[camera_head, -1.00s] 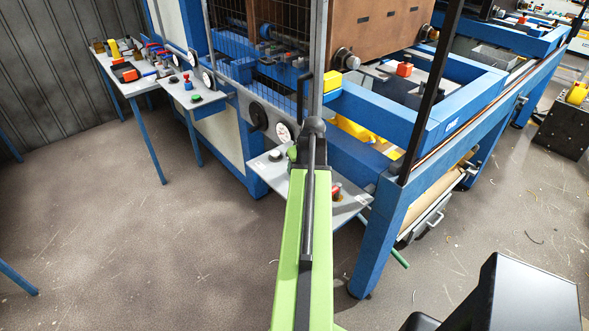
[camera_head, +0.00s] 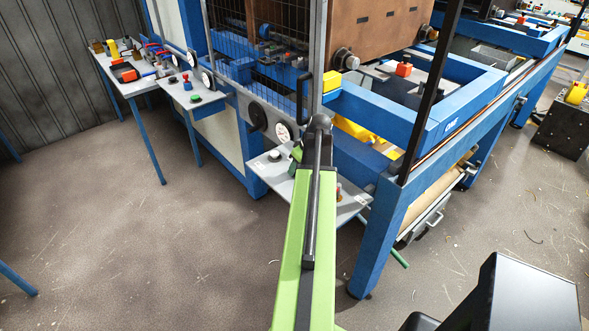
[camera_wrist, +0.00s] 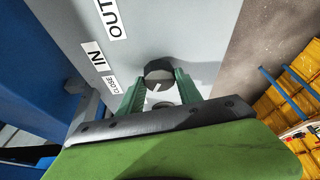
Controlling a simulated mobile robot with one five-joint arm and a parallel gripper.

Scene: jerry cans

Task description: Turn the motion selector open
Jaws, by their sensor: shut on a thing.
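A round dark knob with a pale pointer mark (camera_wrist: 158,74), which looks like the motion selector, sits on a grey panel (camera_wrist: 190,25) in the wrist view. Printed labels OUT, IN and CLOSE lie to its left. My gripper (camera_wrist: 156,86) has its green fingers on both sides of the knob and is shut on it. The lower part of the knob is hidden by my gripper. In the head view my gripper (camera_head: 295,155) is at the grey panel (camera_head: 268,176), mostly behind my arm, and the held knob cannot be made out.
A black button (camera_head: 275,155) is left of my gripper on the panel. A red control (camera_head: 338,190) is right of my arm. A mesh guard door (camera_head: 270,75) rises behind, and a blue frame post (camera_head: 375,240) stands at the right.

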